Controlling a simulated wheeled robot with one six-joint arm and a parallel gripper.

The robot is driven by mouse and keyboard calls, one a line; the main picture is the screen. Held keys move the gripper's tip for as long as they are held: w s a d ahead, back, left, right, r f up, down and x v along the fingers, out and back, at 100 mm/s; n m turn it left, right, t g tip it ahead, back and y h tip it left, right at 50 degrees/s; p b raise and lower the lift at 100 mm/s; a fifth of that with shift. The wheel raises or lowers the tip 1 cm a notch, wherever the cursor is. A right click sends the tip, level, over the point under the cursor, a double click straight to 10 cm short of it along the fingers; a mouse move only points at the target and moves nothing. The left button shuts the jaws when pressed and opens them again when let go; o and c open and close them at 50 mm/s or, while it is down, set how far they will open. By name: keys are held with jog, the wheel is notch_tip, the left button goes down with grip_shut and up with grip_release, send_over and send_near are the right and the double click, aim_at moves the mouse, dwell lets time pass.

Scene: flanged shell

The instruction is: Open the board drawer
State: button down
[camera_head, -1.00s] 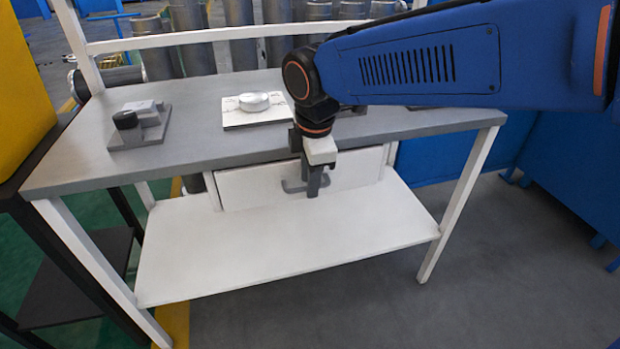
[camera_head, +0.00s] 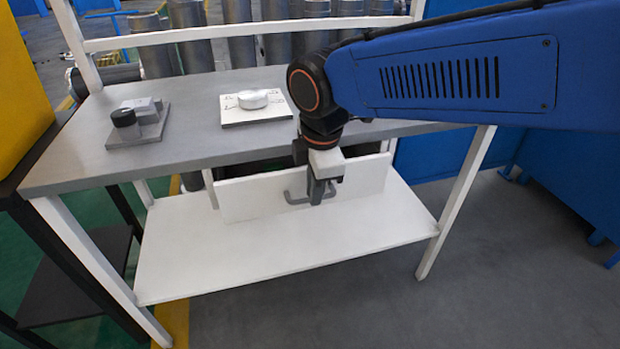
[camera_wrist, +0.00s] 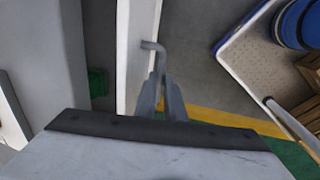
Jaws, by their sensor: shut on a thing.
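The white drawer (camera_head: 250,198) hangs under the grey tabletop, and its front panel stands out from the table, with a dark gap showing above it. A grey bar handle (camera_head: 296,199) is on the drawer front. My gripper (camera_head: 318,198) points down in front of the panel and is shut on the handle. In the wrist view my gripper's fingers (camera_wrist: 164,102) close around the handle (camera_wrist: 151,46), whose bent end shows beyond the fingertips. The drawer front (camera_wrist: 140,50) runs just left of them. The drawer's inside is mostly hidden.
On the grey tabletop (camera_head: 200,145) stand a white plate with a round silver part (camera_head: 254,99) and a grey fixture with a black knob (camera_head: 126,119). A white lower shelf (camera_head: 290,250) lies below the drawer. Open floor (camera_head: 520,270) is at the right.

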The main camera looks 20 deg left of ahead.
jog(key=s+d, duration=0.5)
jog(key=s, duration=0.3)
jog(key=s+d, duration=0.5)
jog(key=s, duration=0.3)
jog(key=shift+s, duration=0.25)
jog(key=c, duration=1.8)
grip_release()
jog(key=shift+c, duration=0.2)
jog(key=shift+r, duration=0.1)
notch_tip(320, 180, up, 17)
jog(key=s+d, duration=0.2)
jog(key=s, duration=0.1)
jog(key=shift+w, duration=0.1)
